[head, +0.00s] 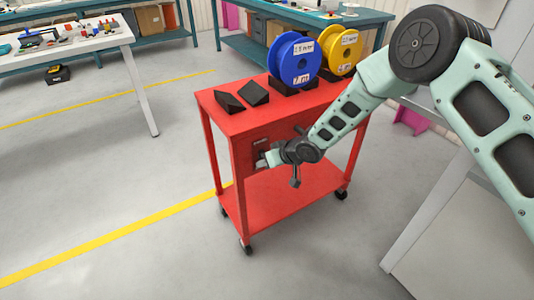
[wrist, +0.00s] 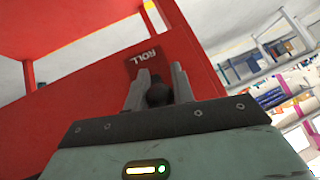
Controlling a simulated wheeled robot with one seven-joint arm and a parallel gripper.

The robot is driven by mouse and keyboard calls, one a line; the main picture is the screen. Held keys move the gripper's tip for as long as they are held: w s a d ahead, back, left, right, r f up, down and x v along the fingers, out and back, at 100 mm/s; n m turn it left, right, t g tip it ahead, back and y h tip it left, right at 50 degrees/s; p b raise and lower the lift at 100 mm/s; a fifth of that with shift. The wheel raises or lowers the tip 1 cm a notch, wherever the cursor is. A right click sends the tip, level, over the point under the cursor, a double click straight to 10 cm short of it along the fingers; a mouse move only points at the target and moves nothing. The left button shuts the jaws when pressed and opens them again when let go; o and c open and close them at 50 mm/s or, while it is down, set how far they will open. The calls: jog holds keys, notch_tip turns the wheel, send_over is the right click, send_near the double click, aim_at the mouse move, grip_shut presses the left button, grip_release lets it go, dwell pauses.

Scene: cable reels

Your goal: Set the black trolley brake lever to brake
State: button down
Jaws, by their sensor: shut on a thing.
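The red trolley (head: 285,198) stands on the floor in the middle of the head view, and its red panel fills much of the wrist view (wrist: 85,95). A dark plate marked ROLL (wrist: 147,57) is on the panel, just beyond my fingertips. My gripper (head: 264,159) is at the trolley's front panel, below the top. In the wrist view its two grey fingers (wrist: 157,88) are closed around the dark round end of the brake lever (wrist: 156,96). The rest of the lever is hidden by the fingers, so its setting cannot be told.
A blue reel (head: 287,62) and a yellow reel (head: 340,52) stand on the trolley top, beside two empty black wedges (head: 229,102). A white table (head: 75,42) is at the left and teal benches are behind. The floor left of the trolley is clear.

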jog(key=shift+r+g+h+p, duration=0.15)
jog(key=shift+g+h+p, duration=0.2)
jog(key=shift+p, duration=0.25)
jog(key=c, duration=1.2)
grip_release()
jog(key=p+v, duration=0.1)
jog(key=v, duration=1.6)
jog(key=shift+d, duration=0.3)
jog(key=shift+s+r, duration=0.1)
jog(key=shift+r, duration=0.05)
jog(key=s+d+r+g+h+p, duration=0.1)
jog(key=s+d+r+h+p, duration=0.1)
jog(key=s+r, duration=0.5)
jog(key=s+d+r+g+h+p, duration=0.2)
jog(key=s+r+p, duration=0.2)
jog(key=s+r, duration=0.4)
jog(key=s+d+r+g+h+p, duration=0.1)
jog(key=s+r, duration=0.7)
jog(key=s, duration=1)
jog(key=shift+d+r+n+g+h+p, duration=0.15)
jog(key=shift+d+n+g+h+p, duration=0.3)
jog(key=shift+d+p, duration=0.65)
